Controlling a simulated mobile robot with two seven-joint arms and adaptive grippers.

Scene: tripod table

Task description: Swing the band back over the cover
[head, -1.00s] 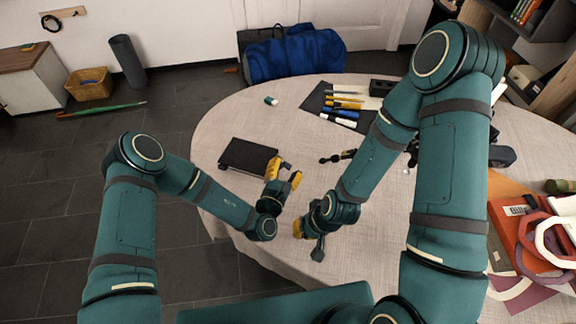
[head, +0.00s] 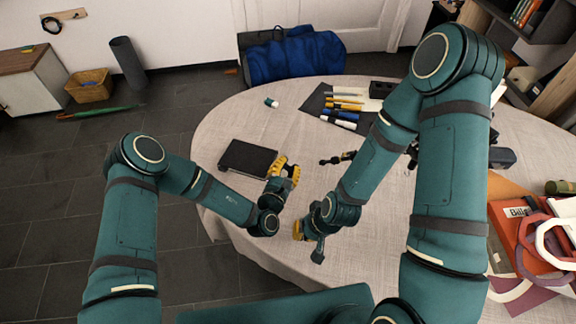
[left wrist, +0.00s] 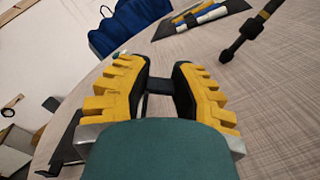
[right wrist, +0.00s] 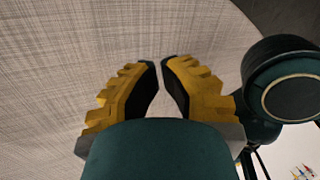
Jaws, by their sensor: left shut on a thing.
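A flat black case with a dark cover (head: 248,158) lies near the left edge of the round table; its dark edge also shows at the lower left of the left wrist view (left wrist: 68,143). My left gripper (head: 284,168) is just right of the cover's right edge. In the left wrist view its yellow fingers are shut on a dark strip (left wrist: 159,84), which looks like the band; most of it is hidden. My right gripper (head: 298,229) is low over the table, nearer to me. In the right wrist view its fingers (right wrist: 160,66) stand slightly apart with nothing between them.
A dark mat (head: 318,104) with several pens lies at the back. A small black-tipped tool (head: 338,158) lies right of my left gripper. A small green-and-white item (head: 271,102) stands beyond the cover. Orange folders (head: 510,205) and rings lie at the right.

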